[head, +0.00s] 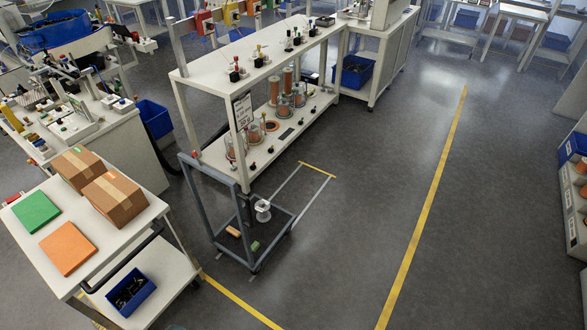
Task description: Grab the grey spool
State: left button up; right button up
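A pale grey-white spool (263,210) with wide flanges sits at the low grey cart (222,242), near its back right part. It looks upright, close to a dark post, and I cannot tell exactly what it rests on. An orange-brown block (233,231) and a small green block (255,246) lie on the cart's dark deck in front of it. Neither of my grippers shows in the head view.
A white shelf table (212,75) with copper-coloured spools stands behind the cart. A white trolley (130,243) with cardboard boxes (114,197) and a blue bin (131,292) is at left.

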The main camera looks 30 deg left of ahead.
aim_at(262, 207)
jog(key=i+u, duration=0.25)
jog(key=i, duration=0.8)
jog(key=i+l+u, duration=0.2)
jog(key=i, duration=0.8)
jog(key=i+u, duration=0.35)
jog(key=i+l+u, duration=0.1)
jog(key=i+u, duration=0.25)
jog(key=i+l+u, duration=0.2)
jog(key=i+u, duration=0.15)
